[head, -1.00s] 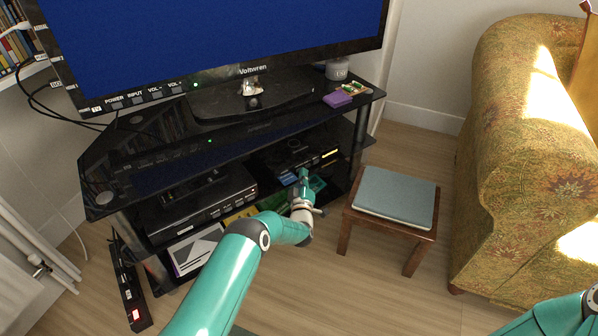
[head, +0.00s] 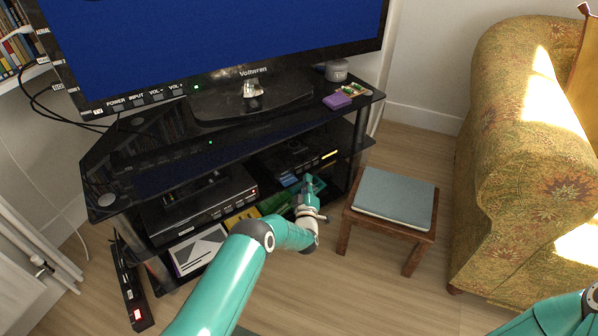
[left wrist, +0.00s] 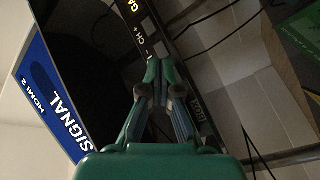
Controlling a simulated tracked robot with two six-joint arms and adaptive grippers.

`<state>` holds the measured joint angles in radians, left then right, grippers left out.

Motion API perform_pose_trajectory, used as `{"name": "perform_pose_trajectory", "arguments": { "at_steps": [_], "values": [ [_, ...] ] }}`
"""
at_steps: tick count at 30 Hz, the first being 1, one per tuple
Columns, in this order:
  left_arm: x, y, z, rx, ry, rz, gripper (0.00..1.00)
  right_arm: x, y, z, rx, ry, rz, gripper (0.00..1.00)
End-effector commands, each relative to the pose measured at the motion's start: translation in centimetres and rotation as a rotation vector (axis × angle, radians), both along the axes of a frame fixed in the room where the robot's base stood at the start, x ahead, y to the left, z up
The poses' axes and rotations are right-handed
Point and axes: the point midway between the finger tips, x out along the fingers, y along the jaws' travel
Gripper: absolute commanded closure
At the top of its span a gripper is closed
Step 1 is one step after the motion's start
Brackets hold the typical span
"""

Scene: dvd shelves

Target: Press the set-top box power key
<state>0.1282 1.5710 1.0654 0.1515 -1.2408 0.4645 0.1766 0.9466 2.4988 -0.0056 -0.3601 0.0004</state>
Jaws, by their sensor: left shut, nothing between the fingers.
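The set-top box (head: 293,157) is a black box with a yellow lit display, on the right of the TV stand's middle shelf. In the left wrist view its dark front strip (left wrist: 143,30) runs diagonally, with "CH +" and "BOX" lettering. I cannot make out the power key. My left gripper (head: 308,182) is shut and empty, in front of and below the box in the head view. In the left wrist view its closed fingertips (left wrist: 157,64) overlap the strip; I cannot tell whether they touch it. My right gripper is out of view.
The TV (head: 230,45) stands on the black stand (head: 150,150). A black player (head: 200,208) with a red light is left on the shelf. Cases lie on the lower shelf. A cushioned stool (head: 395,197) and patterned armchair (head: 525,170) stand right.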

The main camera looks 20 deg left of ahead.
Motion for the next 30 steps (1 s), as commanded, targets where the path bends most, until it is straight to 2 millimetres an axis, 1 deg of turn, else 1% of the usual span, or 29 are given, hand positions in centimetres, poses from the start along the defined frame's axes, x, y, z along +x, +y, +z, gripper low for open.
{"name": "perform_pose_trajectory", "arguments": {
  "at_steps": [1, 3, 12, 30],
  "values": [
    [-0.3, -0.6, 0.2, 0.000, 0.001, -0.003, 1.00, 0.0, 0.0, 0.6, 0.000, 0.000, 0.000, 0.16],
    [-0.7, -1.2, 0.3, 0.000, 0.001, -0.003, 1.00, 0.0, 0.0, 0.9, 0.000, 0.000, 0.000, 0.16],
    [-2.2, -3.2, 0.1, 0.000, 0.001, -0.002, 1.00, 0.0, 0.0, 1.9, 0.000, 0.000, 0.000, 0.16],
    [-2.3, -3.4, 0.1, 0.000, -0.001, -0.001, 1.00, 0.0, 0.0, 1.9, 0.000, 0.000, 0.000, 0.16]
  ]
}}
